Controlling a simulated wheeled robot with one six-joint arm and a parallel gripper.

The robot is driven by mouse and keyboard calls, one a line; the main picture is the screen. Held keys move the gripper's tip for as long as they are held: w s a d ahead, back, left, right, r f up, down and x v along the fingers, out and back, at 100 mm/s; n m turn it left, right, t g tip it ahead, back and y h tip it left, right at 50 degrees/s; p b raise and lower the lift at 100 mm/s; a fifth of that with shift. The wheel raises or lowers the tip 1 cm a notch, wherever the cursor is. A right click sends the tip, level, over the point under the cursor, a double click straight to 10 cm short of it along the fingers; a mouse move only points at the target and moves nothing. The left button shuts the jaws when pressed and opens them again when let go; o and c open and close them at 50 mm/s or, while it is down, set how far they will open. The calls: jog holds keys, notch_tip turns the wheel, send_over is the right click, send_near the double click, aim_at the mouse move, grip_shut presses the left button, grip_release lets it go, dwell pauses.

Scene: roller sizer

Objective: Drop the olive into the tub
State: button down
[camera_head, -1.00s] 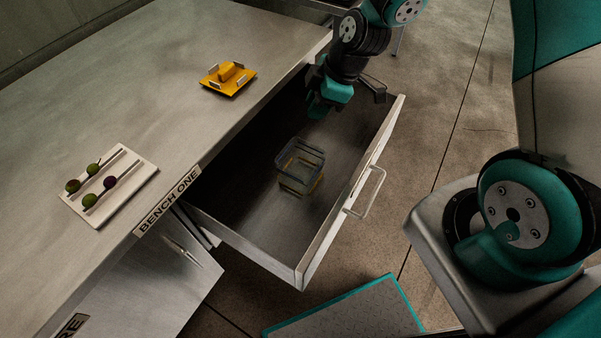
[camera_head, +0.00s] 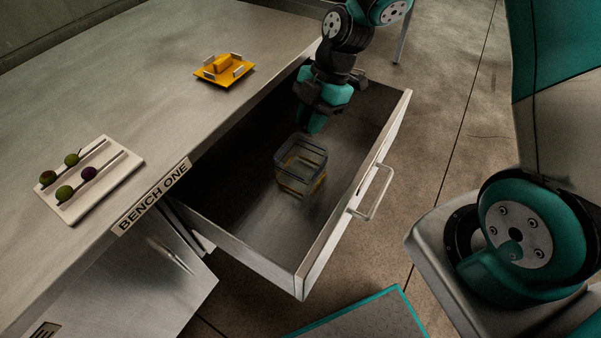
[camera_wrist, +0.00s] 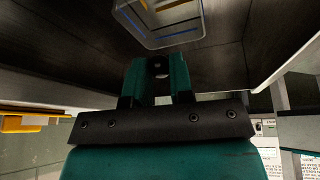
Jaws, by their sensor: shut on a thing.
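My gripper (camera_head: 313,122) is inside the open drawer, above and just behind the clear tub (camera_head: 301,172). In the wrist view my gripper (camera_wrist: 160,68) is shut on a small dark rounded thing, taken as the olive (camera_wrist: 160,69); the fingers mostly hide it. The tub, clear-walled with yellow showing low down, stands on the drawer floor. It also shows in the wrist view (camera_wrist: 178,38), just beyond the fingertips. The head view does not show the held olive clearly.
The open drawer (camera_head: 315,265) has walls around the tub. On the bench top (camera_head: 150,80) lie a white grooved board (camera_head: 120,170) with several green and purple round fruits, and a yellow tray (camera_head: 240,79) with a yellow block.

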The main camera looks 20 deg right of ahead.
jog(key=shift+f, duration=0.15)
jog(key=c, duration=0.9)
grip_release()
jog(key=p+v, duration=0.1)
jog(key=v, duration=1.6)
jog(key=shift+r+p, duration=0.25)
jog(key=shift+p, duration=0.05)
jog(key=s+a+r+m+p, duration=0.2)
jog(key=s+a+r+m, duration=0.1)
jog(key=s+a+m, duration=0.1)
jog(key=s+a+r+m+p, duration=0.3)
jog(key=s+m, duration=0.3)
jog(key=s, duration=0.3)
jog(key=s+a+r+m+p, duration=0.3)
jog(key=s+a+r+m, duration=0.2)
jog(key=s, duration=0.2)
jog(key=shift+t, duration=0.4)
